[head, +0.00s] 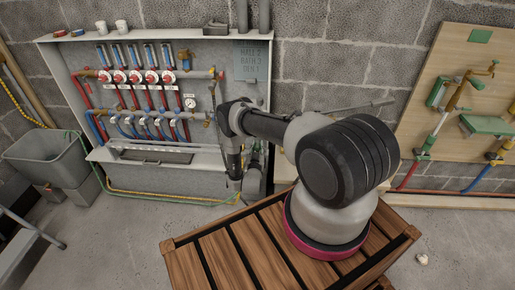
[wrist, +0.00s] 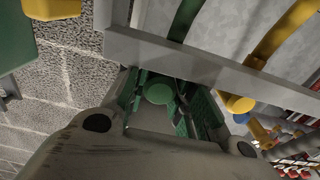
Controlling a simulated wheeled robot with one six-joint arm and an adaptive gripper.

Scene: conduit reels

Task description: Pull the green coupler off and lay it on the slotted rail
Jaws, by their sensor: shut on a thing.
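The green coupler (wrist: 158,92) shows as a round green end between the fingers of my gripper (wrist: 165,98) in the wrist view. My gripper is shut on it, just below a grey bar (wrist: 225,68). A green pipe (wrist: 187,18) runs above that bar, roughly in line with the coupler; I cannot tell if they are joined. In the head view my gripper (head: 236,188) points down at the right end of the grey wall cabinet (head: 65,85), and the coupler is not distinguishable there. I cannot tell for sure which part is the slotted rail.
A yellow pipe (wrist: 285,28) and its yellow end (wrist: 240,104) lie right of the gripper. Valves and gauges fill the cabinet. A slatted wooden crate (head: 215,255) is in front, a grey bin (head: 45,155) at left, a wooden pipe board (head: 450,60) at right.

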